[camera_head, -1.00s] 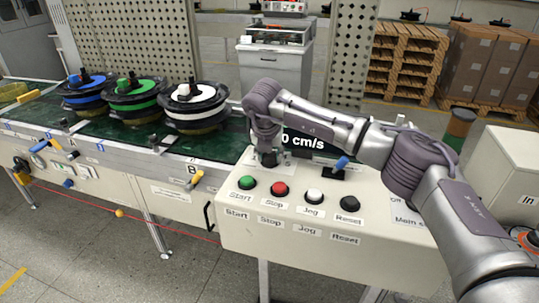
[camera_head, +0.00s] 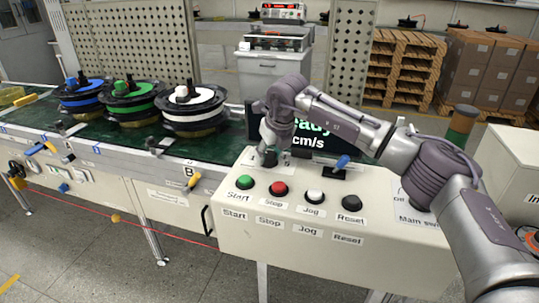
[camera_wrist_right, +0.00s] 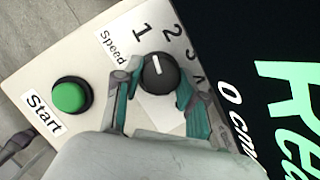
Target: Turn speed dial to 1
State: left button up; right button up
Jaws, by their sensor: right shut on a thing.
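The speed dial (camera_wrist_right: 160,73) is a black round knob with a white pointer line, on the panel beside the "Speed" label. Its pointer aims toward the top of the wrist view, near the printed 1 and 2; I cannot tell exactly which mark it meets. My right gripper (camera_wrist_right: 158,80) has a finger on each side of the knob and is shut on it. In the head view my right gripper (camera_head: 268,157) comes down over the panel's back left corner, largely hiding the dial. My left gripper is not in view.
The control panel (camera_head: 290,225) carries a green Start button (camera_head: 245,182), with Stop, Jog and Reset buttons to its right. A display (camera_head: 310,130) behind reads "Ready" in part and "cm/s". Several coil-wound hub motors (camera_head: 194,107) stand on the green conveyor (camera_head: 100,135) at left.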

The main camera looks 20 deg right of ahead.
dwell(0.6)
jog(key=o, duration=1.1)
jog(key=shift+o, duration=0.2)
jog(key=v, duration=1.2)
jog(key=shift+w+d, duration=0.1)
jog(key=shift+d, duration=0.05)
